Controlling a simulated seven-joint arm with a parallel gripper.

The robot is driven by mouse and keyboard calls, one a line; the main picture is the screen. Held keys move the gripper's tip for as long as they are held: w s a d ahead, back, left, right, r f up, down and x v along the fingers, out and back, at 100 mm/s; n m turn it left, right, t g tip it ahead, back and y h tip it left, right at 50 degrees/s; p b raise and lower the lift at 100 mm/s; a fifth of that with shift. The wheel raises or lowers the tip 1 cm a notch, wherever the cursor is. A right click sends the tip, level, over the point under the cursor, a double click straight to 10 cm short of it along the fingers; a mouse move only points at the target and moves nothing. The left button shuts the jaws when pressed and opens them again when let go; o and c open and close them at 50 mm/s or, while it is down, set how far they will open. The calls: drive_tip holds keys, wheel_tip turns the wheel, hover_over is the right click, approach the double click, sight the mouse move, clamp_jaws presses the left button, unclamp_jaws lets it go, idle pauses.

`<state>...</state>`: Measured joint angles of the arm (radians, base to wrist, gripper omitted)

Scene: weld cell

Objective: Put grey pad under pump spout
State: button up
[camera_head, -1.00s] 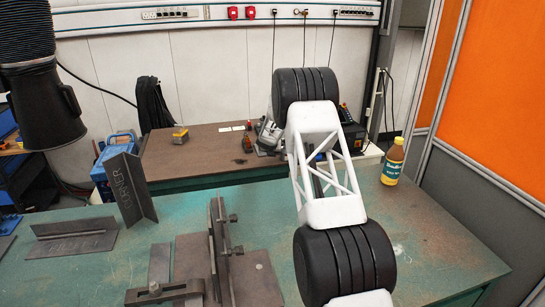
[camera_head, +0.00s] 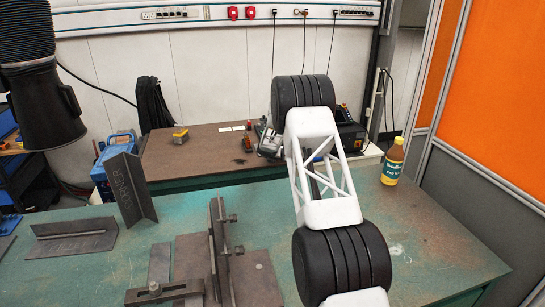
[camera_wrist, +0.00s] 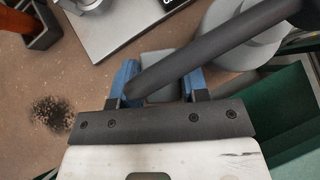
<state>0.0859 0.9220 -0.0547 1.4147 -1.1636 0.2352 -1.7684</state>
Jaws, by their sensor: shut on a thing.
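In the wrist view, my gripper (camera_wrist: 160,78) has its two blue fingers on either side of a grey pad (camera_wrist: 162,92), shut on it. A long dark round bar (camera_wrist: 225,42), probably the pump spout, crosses slantwise above the fingers and hides part of the pad. A grey rounded body (camera_wrist: 245,52), possibly the pump, is at the upper right under the bar. Whether the pad touches the table I cannot tell. In the head view my own arm hides the gripper and pad.
The brown back table (camera_head: 205,152) has a yellow device (camera_head: 180,135) on it. In the wrist view a silver plate (camera_wrist: 115,30) lies near the fingers. A bottle (camera_head: 393,162) and steel plates (camera_head: 75,238) stand on the green front table (camera_head: 420,260).

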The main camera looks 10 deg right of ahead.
drive_tip(key=o, duration=0.7)
drive_tip(key=shift+r, duration=0.15)
drive_tip(key=v, duration=1.2)
drive_tip(key=shift+r, duration=0.1)
idle(0.7)
